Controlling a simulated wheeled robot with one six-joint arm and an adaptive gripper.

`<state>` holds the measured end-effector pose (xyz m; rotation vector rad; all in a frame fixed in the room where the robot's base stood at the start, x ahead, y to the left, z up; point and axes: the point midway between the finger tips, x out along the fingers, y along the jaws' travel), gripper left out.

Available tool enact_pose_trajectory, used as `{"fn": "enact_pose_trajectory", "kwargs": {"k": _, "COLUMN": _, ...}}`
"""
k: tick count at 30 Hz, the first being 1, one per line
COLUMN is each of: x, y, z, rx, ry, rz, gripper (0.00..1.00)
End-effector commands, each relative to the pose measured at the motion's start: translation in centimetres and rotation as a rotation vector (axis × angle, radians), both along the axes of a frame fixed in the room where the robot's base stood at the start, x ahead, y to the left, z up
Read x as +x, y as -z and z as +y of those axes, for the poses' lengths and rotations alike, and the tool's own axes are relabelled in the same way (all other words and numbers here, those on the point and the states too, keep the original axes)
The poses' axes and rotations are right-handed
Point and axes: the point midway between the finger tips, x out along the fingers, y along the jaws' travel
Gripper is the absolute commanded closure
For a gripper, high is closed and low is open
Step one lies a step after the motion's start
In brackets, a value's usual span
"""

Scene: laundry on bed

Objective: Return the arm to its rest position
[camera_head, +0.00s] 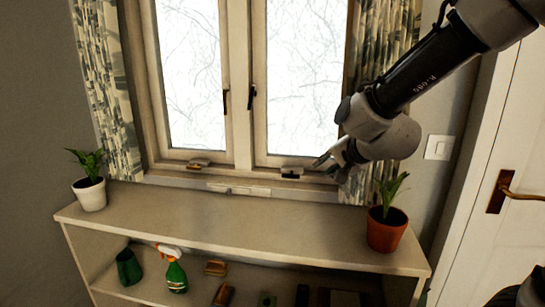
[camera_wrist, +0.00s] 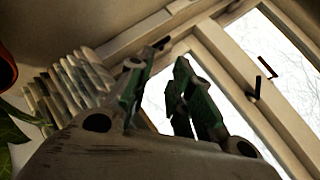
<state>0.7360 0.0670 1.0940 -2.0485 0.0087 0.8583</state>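My gripper (camera_head: 323,163) is at the end of my arm, which reaches in from the upper right in the head view. It hangs in front of the lower right part of the window, above the shelf unit and to the left of the terracotta pot. In the wrist view, the two green-padded fingers of my gripper (camera_wrist: 164,75) stand apart with a gap between them. Nothing is visible between them, so it looks open and empty.
The shelf unit (camera_head: 240,222) stands below the window (camera_head: 243,130). A white potted plant (camera_head: 90,194) is on its left end, a terracotta potted plant (camera_head: 386,231) on its right. A spray bottle (camera_head: 175,277) is below. A curtain (camera_head: 380,50) and door (camera_head: 510,150) are close to my arm.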

Motion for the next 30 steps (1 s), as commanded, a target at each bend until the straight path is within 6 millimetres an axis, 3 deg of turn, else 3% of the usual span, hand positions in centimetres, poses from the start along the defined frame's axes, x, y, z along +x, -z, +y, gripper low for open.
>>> {"fn": "enact_pose_trajectory", "kwargs": {"k": 1, "x": -2.0, "y": -1.4, "z": -2.8, "rx": -0.070, "ry": -0.061, "rz": 0.011, "gripper": 0.79}}
{"fn": "enact_pose_trajectory", "kwargs": {"k": 3, "x": -5.5, "y": -2.3, "z": -6.2, "rx": -0.195, "ry": -0.160, "rz": 0.048, "gripper": 0.79}}
{"fn": "enact_pose_trajectory", "kwargs": {"k": 9, "x": -17.4, "y": -3.1, "z": -15.6, "rx": -0.543, "ry": -0.389, "rz": 0.196, "gripper": 0.79}}
{"fn": "enact_pose_trajectory", "kwargs": {"k": 12, "x": -22.3, "y": -3.0, "z": -18.7, "rx": -0.657, "ry": -0.458, "rz": 0.274, "gripper": 0.79}}
{"fn": "enact_pose_trajectory", "kwargs": {"k": 15, "x": -25.5, "y": -2.9, "z": -20.6, "rx": -0.723, "ry": -0.498, "rz": 0.334, "gripper": 0.79}}
{"fn": "enact_pose_trajectory", "kwargs": {"k": 19, "x": -27.4, "y": -2.8, "z": -21.6, "rx": -0.757, "ry": -0.523, "rz": 0.373, "gripper": 0.79}}
{"fn": "enact_pose_trajectory", "kwargs": {"k": 30, "x": -27.5, "y": -2.8, "z": -21.7, "rx": -0.759, "ry": -0.527, "rz": 0.376, "gripper": 0.79}}
